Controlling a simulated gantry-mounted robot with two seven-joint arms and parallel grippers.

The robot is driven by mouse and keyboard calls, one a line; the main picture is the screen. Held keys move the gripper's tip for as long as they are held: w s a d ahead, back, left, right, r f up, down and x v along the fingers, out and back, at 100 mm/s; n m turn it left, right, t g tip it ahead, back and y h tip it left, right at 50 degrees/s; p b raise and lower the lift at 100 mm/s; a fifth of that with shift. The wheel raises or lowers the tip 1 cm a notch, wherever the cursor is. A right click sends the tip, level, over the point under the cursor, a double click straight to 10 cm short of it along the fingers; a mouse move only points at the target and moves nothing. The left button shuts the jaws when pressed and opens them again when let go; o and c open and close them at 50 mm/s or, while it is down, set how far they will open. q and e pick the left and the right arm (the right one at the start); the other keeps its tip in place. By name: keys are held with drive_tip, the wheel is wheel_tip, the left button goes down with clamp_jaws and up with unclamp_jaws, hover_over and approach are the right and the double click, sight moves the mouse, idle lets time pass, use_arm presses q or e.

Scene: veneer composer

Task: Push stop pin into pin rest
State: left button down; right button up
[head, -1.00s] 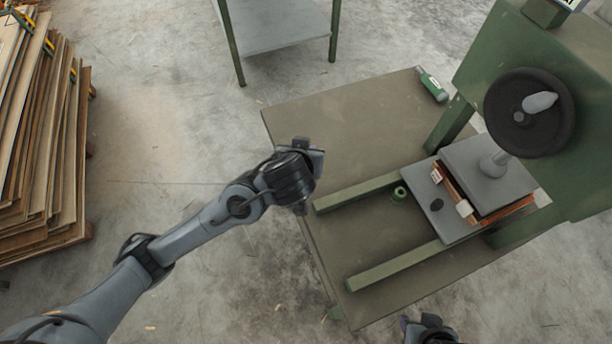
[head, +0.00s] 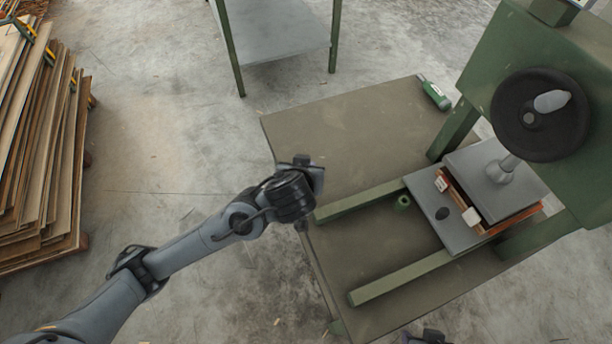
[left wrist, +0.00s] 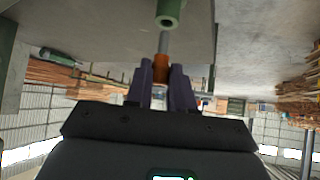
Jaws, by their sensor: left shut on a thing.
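My left gripper (left wrist: 162,72) is shut on the stop pin, whose orange body (left wrist: 161,68) sits between the purple fingers. The pin's grey shaft (left wrist: 163,44) points at the pin rest (left wrist: 168,15), a green tube with a round hole, in the left wrist view. The shaft's tip lines up close to the hole; I cannot tell if it touches or enters. Only a bit of my right gripper (head: 425,336) shows at the bottom edge.
The table (head: 340,130) has free room at its far left. A press with a black handwheel (head: 540,112) stands at the right, over a grey plate (head: 446,224). A green rail (head: 400,277) lies in front. A green tool (head: 434,94) lies at the far edge.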

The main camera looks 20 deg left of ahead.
use_arm(q)
drive_tip(key=shift+f+b, duration=0.75)
drive_tip(key=shift+f, duration=0.3)
drive_tip(key=shift+f+b, duration=0.6)
drive_tip(key=shift+f, duration=0.3)
drive_tip(key=shift+f, duration=0.2)
idle(0.8)
drive_tip(key=c, duration=0.9)
unclamp_jaws()
